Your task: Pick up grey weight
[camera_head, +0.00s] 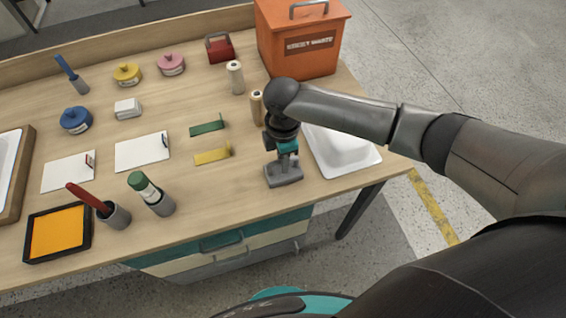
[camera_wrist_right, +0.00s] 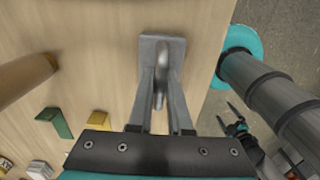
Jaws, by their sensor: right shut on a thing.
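The grey weight (camera_head: 284,177) is a flat grey block with an upright grip, near the front edge of the workbench, left of the white basin. My right gripper (camera_head: 284,160) comes down over it from above and is shut on its grip. In the right wrist view the weight (camera_wrist_right: 174,46) shows between and beyond the two fingers (camera_wrist_right: 160,92). I cannot tell whether its base touches the wood. My left gripper (camera_wrist_right: 230,116) shows small at the right of the wrist view, its fingers apart and empty; it is outside the head view.
The white basin (camera_head: 342,150) is close on the right. A beige cylinder (camera_head: 257,108) stands just behind my right gripper. Yellow (camera_head: 212,156) and green (camera_head: 207,128) strips lie to the left. An orange bin (camera_head: 300,45) stands at the back. Bare wood lies front left of the weight.

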